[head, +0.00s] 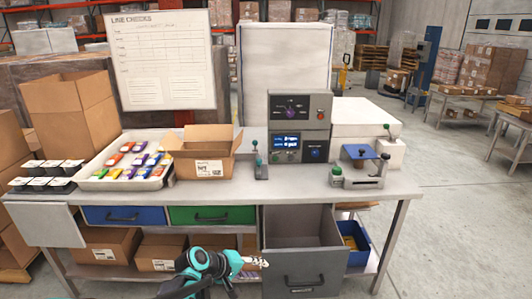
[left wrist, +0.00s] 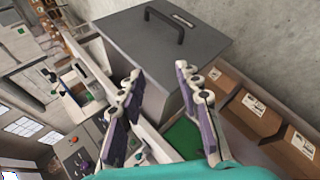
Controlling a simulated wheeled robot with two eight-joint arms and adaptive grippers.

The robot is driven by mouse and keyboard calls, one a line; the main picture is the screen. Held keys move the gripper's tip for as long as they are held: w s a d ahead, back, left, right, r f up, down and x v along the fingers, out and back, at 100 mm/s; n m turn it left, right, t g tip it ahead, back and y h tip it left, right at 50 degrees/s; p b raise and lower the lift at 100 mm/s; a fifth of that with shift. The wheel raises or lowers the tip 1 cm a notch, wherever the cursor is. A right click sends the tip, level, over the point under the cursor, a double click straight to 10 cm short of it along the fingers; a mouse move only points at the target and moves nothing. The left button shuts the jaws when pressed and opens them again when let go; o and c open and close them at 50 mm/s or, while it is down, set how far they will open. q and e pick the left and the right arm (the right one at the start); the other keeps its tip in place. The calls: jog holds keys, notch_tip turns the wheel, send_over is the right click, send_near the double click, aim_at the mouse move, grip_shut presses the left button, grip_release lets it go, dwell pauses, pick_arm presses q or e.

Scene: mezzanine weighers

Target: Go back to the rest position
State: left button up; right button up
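My left gripper (head: 256,263) is low in front of the bench in the head view, beside the left side of the pulled-out grey drawer (head: 330,268). In the left wrist view its two fingers (left wrist: 159,70) are spread apart with nothing between them. The grey drawer front with its dark handle (left wrist: 168,22) shows beyond the fingertips there. I cannot tell from these views whether the gripper touches the drawer. My right gripper is in neither view.
The bench carries a tray of coloured packs (head: 128,178), an open carton (head: 205,165) and a control unit (head: 298,125). Blue (head: 122,215) and green (head: 212,215) drawers are shut. Cartons (head: 158,252) sit on the lower shelf. Open floor (head: 450,220) lies to the right.

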pick_arm(q)
jog(key=s+a+r+m+y, duration=0.2)
jog(key=s+a, duration=0.3)
jog(key=s, duration=0.2)
jog(key=s+a+r+m+t+y, duration=0.1)
jog(key=s+a+m+y, duration=0.1)
jog(key=s, duration=0.6)
jog(key=s+a+r+m+y, duration=0.2)
jog(key=s+a+y, duration=0.1)
jog(key=s+a, duration=0.4)
jog(key=shift+s+a+r+y, duration=0.3)
jog(key=shift+s+y, duration=0.1)
jog(key=shift+s, duration=0.3)
